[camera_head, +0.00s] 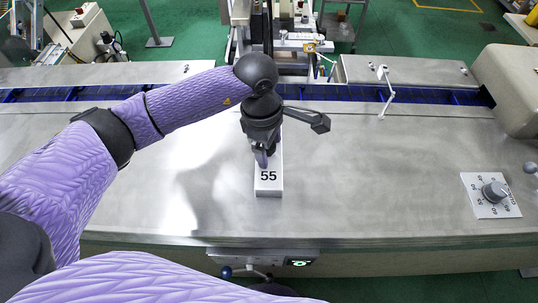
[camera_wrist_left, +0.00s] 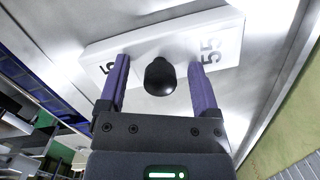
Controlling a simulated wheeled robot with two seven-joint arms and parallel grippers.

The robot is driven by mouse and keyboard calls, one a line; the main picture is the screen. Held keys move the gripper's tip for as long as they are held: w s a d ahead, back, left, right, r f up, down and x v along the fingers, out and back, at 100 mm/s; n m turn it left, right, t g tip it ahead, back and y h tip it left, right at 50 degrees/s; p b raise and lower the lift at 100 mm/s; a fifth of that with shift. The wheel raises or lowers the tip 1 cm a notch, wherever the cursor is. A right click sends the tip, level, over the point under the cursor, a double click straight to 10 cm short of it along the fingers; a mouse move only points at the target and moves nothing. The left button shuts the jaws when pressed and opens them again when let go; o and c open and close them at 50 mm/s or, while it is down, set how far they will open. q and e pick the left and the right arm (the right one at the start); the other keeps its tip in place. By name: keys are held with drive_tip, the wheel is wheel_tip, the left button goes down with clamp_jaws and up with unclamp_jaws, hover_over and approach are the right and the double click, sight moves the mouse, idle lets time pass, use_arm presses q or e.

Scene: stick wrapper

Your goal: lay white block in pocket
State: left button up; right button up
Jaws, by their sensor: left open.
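A white block (camera_head: 268,184) with a black "55" on its near end lies on the steel table (camera_head: 350,190), in the middle of the head view. In the left wrist view the white block (camera_wrist_left: 222,42) also shows, with a black round knob (camera_wrist_left: 160,76) on it. My left gripper (camera_head: 262,158) is above the block, pointing down and hiding its far part. Its two purple fingers stand apart, one on each side of the knob, in the left wrist view. I cannot tell whether they touch it. No pocket can be made out for certain. My right gripper is out of view.
A blue conveyor channel (camera_head: 345,93) with dividers runs along the table's far side. A dial plate (camera_head: 491,195) sits at the right, and a thin white stand (camera_head: 385,92) at the back right. The table is clear left and right of the block.

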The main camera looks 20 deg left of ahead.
use_arm(q)
clamp_jaws()
idle(0.4)
